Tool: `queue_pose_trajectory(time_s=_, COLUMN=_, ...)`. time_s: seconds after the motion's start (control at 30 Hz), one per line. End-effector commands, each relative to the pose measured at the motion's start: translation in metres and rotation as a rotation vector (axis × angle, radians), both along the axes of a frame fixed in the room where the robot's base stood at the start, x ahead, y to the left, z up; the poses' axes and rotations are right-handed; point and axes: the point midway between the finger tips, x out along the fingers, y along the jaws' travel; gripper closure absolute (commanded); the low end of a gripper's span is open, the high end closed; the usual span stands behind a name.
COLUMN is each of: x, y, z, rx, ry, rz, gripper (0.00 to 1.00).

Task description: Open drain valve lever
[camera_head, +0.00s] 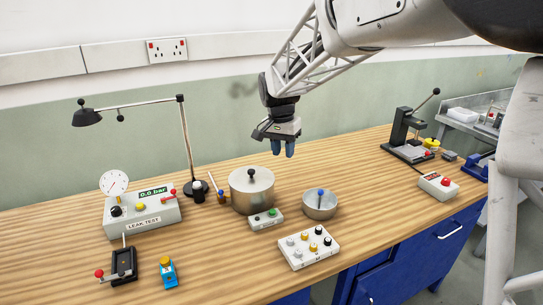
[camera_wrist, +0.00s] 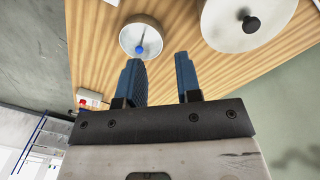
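No part is labelled as the drain valve lever, and I cannot tell for sure which it is. A small brass-coloured fitting (camera_head: 222,197) with a slim upright handle sits at the left side of the lidded metal pot (camera_head: 252,193). A red-tipped lever (camera_head: 172,191) stands at the right end of the leak test box (camera_head: 143,214). My gripper (camera_head: 283,149) hangs above the table, behind and right of the pot, touching nothing. In the wrist view its blue fingers (camera_wrist: 161,80) are apart with nothing between them. The pot (camera_wrist: 245,25) is partly cut off there.
A metal bowl (camera_head: 320,207) with a blue-knobbed rod stands right of the pot. A knob box (camera_head: 309,248), a small green-button box (camera_head: 266,219), a lamp (camera_head: 188,145), a black red-knobbed device (camera_head: 122,265) and a press (camera_head: 405,140) stand on the table. The table's right-centre is clear.

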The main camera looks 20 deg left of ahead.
Motion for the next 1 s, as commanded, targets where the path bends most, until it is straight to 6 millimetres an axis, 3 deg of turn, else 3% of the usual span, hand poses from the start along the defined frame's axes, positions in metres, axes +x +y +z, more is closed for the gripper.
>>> queue_pose_trajectory(time_s=0.17, x=0.003, y=0.011, z=-0.006, rx=-0.012, ry=0.014, rz=0.036, gripper=0.68)
queue_pose_trajectory(time_s=0.37, x=0.01, y=0.043, z=-0.019, rx=-0.046, ry=0.051, rz=0.146, gripper=0.68)
queue_pose_trajectory(time_s=0.67, x=0.018, y=0.119, z=-0.054, rx=-0.12, ry=0.147, rz=0.398, gripper=0.68)
queue_pose_trajectory(time_s=1.0, x=0.015, y=0.206, z=-0.102, rx=-0.199, ry=0.268, rz=0.683, gripper=0.68)
